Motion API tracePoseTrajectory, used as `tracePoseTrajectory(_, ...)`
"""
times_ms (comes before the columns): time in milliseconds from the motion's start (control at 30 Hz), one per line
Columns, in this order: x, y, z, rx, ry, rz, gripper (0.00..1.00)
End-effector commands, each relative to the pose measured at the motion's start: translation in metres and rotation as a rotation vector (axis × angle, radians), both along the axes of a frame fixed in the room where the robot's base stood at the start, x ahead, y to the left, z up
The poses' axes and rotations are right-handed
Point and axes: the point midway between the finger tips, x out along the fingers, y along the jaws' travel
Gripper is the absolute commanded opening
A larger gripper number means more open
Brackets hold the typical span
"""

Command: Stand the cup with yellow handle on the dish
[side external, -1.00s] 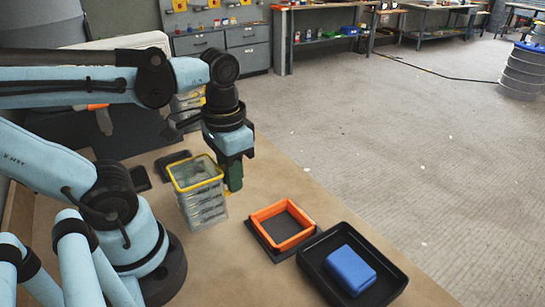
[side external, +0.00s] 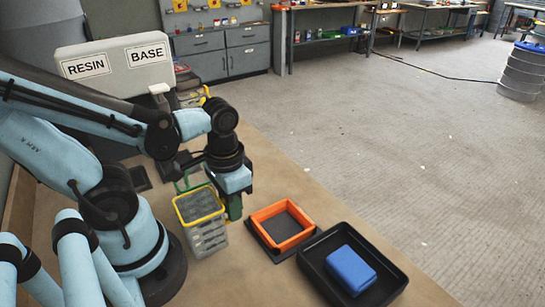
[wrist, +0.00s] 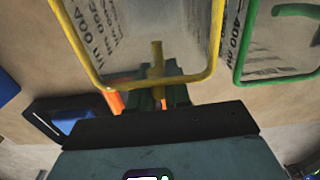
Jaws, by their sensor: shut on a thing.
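The clear cup with a yellow rim (side external: 208,233) is upright at my gripper's left side in the side view; the wrist view shows its yellow rim (wrist: 150,84) and handle. My gripper (side external: 235,207) is shut on the yellow handle (wrist: 157,60). I cannot tell whether the cup's base touches the table. An orange square frame (side external: 262,214) on a flat black piece lies to the right of the cup. Beyond it is a shallow black tray (side external: 390,287) with a blue block (side external: 351,270) in it. Which of these is the dish is unclear.
A cup with green rim and handle (side external: 184,185) stands close behind the held cup; it also shows in the wrist view (wrist: 240,62). A box marked RESIN and BASE (side external: 115,66) stands behind my arm. Bare tabletop lies between the cup and the orange frame.

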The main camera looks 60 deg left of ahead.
Motion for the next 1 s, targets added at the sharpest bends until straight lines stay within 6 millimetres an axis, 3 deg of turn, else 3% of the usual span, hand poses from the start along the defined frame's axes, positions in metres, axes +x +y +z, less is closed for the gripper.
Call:
tracePoseTrajectory(600,0.000,0.000,-0.014,0.000,0.000,0.000,0.00)
tracePoseTrajectory(633,0.000,0.000,-0.014,0.000,0.000,0.000,0.20)
tracePoseTrajectory(767,-0.001,0.000,-0.014,0.000,0.000,0.000,0.40)
tracePoseTrajectory(1000,-0.001,0.000,-0.014,0.000,0.000,0.000,0.43)
